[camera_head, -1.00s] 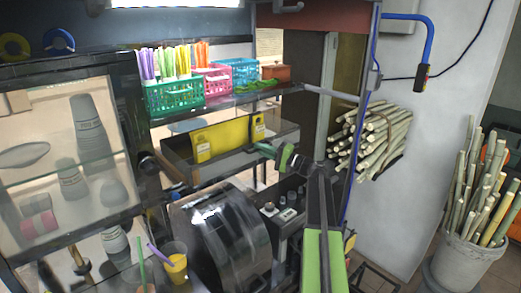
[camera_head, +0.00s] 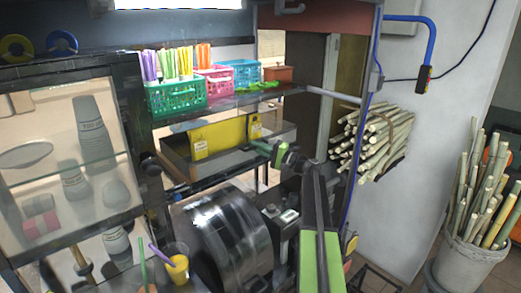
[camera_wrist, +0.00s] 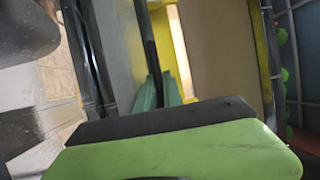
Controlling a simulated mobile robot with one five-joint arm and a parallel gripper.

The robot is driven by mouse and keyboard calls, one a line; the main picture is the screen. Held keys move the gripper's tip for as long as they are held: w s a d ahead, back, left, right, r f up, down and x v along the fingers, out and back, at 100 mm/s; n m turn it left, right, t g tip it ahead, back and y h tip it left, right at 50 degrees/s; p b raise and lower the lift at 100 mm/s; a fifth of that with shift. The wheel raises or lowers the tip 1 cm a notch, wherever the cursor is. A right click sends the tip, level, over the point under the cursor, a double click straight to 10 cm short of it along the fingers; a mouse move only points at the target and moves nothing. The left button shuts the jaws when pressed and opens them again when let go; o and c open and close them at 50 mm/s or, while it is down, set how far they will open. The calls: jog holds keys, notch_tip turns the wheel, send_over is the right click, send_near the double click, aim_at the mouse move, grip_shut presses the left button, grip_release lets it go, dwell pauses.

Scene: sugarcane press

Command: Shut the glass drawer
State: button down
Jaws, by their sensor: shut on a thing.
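The glass drawer (camera_head: 228,160) has clear sides, a dark frame and yellow panels inside. It sits below the basket shelf in the head view and projects out from under it. My gripper (camera_head: 258,146) reaches in from the right to the drawer's near right side. In the wrist view, its green fingertips (camera_wrist: 160,92) are on either side of a thin dark edge of the drawer (camera_wrist: 149,45) and are shut on it. My green and black gripper body hides the lower part of that view.
A black drum-shaped machine (camera_head: 225,232) is below the drawer. A glass cabinet (camera_head: 65,160) with cups stands at left. Cane bundles (camera_head: 372,140) hang at right. A cup with yellow content (camera_head: 177,268) stands low left.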

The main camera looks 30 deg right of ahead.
jog(key=shift+w+r, duration=0.1)
jog(key=c, duration=1.5)
grip_release()
jog(key=shift+s+d+f, duration=0.1)
jog(key=shift+s+f, duration=0.1)
jog(key=shift+s, duration=0.05)
jog(key=b+v, duration=0.3)
jog(key=v, duration=1.4)
jog(key=shift+r, duration=0.25)
jog(key=shift+r, duration=0.1)
